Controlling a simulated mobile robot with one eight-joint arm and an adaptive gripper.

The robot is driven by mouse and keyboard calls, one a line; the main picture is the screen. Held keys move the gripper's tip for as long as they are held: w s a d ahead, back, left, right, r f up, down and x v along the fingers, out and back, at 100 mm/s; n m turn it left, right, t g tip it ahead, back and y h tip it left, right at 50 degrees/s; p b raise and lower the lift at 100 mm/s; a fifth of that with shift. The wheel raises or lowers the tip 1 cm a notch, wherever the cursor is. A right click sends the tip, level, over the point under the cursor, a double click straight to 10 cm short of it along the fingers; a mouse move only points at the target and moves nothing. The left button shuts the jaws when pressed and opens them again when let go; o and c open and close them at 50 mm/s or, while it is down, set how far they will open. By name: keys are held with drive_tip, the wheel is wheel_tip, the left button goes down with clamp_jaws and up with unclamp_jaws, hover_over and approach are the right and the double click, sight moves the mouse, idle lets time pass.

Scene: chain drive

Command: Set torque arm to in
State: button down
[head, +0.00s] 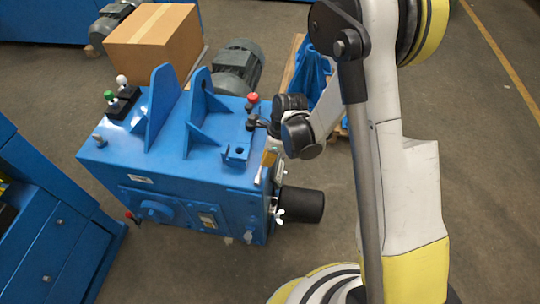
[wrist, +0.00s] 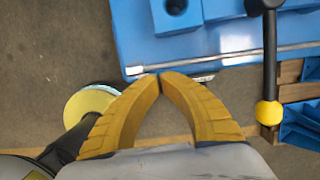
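No part is labelled as the torque arm, and I cannot tell for certain which part it is. In the wrist view, a black lever (wrist: 270,55) with a yellow ball knob (wrist: 268,113) sticks out past the blue machine's edge at the right. In the head view, a red-knobbed lever (head: 252,107) stands on the machine's top near my wrist. My gripper (wrist: 160,77) has its yellow fingertips together with nothing visible between them. It is beside the machine's right edge in the head view (head: 270,158), apart from the yellow-knobbed lever.
The blue machine (head: 180,175) carries upright brackets and a holed block (wrist: 176,14). A dark cylinder (head: 300,205) juts from its right side. A cardboard box (head: 153,40) and grey motor (head: 238,66) are behind. A blue cabinet (head: 50,240) stands left. Floor is clear at lower middle.

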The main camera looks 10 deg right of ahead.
drive_tip(key=shift+b+x, duration=0.3)
drive_tip(key=shift+x, duration=0.8)
drive_tip(key=a, duration=0.2)
drive_tip(key=shift+w+a+r+b, duration=0.25)
drive_tip(key=shift+w+a+b, duration=0.05)
drive_tip(key=shift+w+b, duration=0.1)
drive_tip(key=shift+w+a+r, duration=0.15)
drive_tip(key=shift+a, duration=0.35)
drive_tip(key=shift+w+a, duration=0.15)
drive_tip(key=shift+a, duration=0.4)
drive_tip(key=shift+w+a, duration=0.15)
drive_tip(key=shift+a, duration=0.55)
